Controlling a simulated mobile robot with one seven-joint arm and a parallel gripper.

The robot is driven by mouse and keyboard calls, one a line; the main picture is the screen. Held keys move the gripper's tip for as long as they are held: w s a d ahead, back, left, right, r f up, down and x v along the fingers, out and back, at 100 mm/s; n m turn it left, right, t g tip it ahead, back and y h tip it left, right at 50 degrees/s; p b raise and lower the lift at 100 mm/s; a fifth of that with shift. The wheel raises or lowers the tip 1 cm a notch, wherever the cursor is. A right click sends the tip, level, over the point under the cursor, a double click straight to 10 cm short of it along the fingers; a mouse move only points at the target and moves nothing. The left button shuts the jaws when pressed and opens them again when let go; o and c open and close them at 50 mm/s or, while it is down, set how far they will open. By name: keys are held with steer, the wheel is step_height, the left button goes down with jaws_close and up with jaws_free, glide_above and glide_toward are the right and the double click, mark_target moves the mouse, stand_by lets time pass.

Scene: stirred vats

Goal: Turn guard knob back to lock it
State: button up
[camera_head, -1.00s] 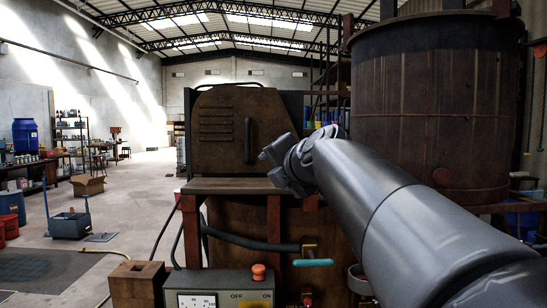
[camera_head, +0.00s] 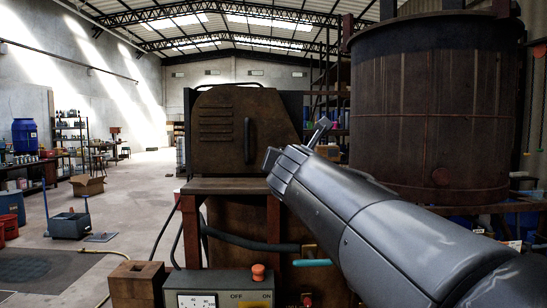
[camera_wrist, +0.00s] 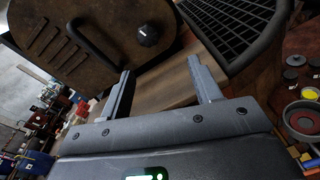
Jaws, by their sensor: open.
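The guard is a rusty brown panel (camera_head: 220,125) with louvre slots and an upright dark handle (camera_head: 248,140). In the wrist view, the guard (camera_wrist: 100,25) appears tilted at the upper left, with its curved handle (camera_wrist: 95,45). A small dark round knob (camera_wrist: 148,36) with a pale mark sits on the panel beyond my fingertips. I cannot make the knob out in the head view. My gripper (camera_head: 297,141) is open and empty in front of the guard's right side. In the wrist view, its two fingers (camera_wrist: 160,66) are spread apart, the knob lying ahead of the gap.
A large dark vat (camera_head: 430,110) stands to the right, close to my arm. Below the guard is a wooden ledge (camera_head: 225,185). A control box (camera_head: 220,285) with a red button stands low in front. A black grate (camera_wrist: 240,35) shows in the wrist view.

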steer(key=shift+w+a+r+n+t+y, duration=0.15)
steer(key=shift+w+a+n+t+y, duration=0.15)
steer(key=shift+w+a+n+t, duration=0.4)
steer(key=w, duration=1)
steer(key=shift+w+d, duration=0.15)
steer(key=shift+w, duration=0.1)
steer(key=shift+c, duration=0.4)
